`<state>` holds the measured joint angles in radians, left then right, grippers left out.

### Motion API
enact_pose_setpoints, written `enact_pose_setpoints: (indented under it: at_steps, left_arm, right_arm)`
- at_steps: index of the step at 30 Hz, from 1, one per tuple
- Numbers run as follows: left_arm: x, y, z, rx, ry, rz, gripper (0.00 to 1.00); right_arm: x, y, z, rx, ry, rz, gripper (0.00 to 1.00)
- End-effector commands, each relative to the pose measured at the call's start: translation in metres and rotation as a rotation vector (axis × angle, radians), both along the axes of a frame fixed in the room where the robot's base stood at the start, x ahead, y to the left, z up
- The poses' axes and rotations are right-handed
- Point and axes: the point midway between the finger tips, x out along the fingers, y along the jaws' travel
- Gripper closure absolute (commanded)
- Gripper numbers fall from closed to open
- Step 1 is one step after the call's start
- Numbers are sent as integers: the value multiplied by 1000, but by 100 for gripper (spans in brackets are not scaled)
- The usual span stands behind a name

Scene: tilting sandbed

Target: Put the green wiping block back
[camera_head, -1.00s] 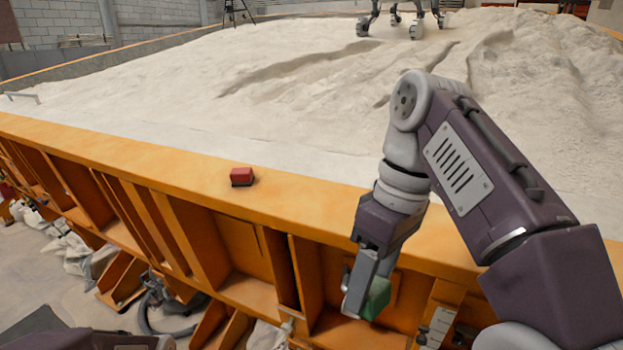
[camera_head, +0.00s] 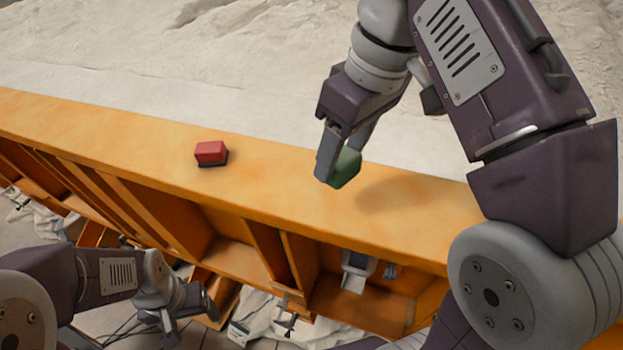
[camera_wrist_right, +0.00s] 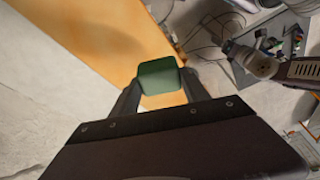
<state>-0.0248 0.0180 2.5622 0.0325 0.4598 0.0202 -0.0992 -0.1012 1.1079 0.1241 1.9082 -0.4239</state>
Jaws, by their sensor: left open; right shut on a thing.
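The green wiping block (camera_head: 346,168) is held between the fingers of my right gripper (camera_head: 335,165), above the orange rim of the sandbed. It also shows in the right wrist view (camera_wrist_right: 160,76), between the two fingertips. Its shadow falls on the rim to the right, so it appears to be off the surface. A red block (camera_head: 211,152) with a dark underside rests on the rim to the left of my right gripper. My left gripper (camera_head: 190,308) is low at the lower left, in front of the bed's side, open and empty.
The orange rim (camera_head: 110,125) runs across the view, with clear space between the red block and my right gripper. Pale sand (camera_head: 150,45) lies behind it. Open orange compartments (camera_head: 360,300) line the side, one holding a small grey-white object (camera_head: 355,268).

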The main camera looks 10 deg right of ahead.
Motion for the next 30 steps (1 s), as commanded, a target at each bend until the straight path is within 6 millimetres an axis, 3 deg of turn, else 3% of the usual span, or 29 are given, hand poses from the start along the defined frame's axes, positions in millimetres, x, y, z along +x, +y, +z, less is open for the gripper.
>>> enact_pose_setpoints:
  at_steps: [3,9,14,21,30]
  left_arm:
    - [1,0,9,0,-2,0,24]
    - [1,0,14,0,-3,0,24]
    - [1,0,13,0,-2,0,24]
    - [1,0,11,0,-2,0,24]
    - [1,0,10,0,-2,0,24]
  right_arm:
    - [30,14,-16,0,8,3,84]
    - [58,26,-34,-1,3,0,84]
    - [60,27,-39,0,1,-1,84]
    - [60,27,-74,0,2,0,84]
    - [61,27,-77,0,0,0,84]
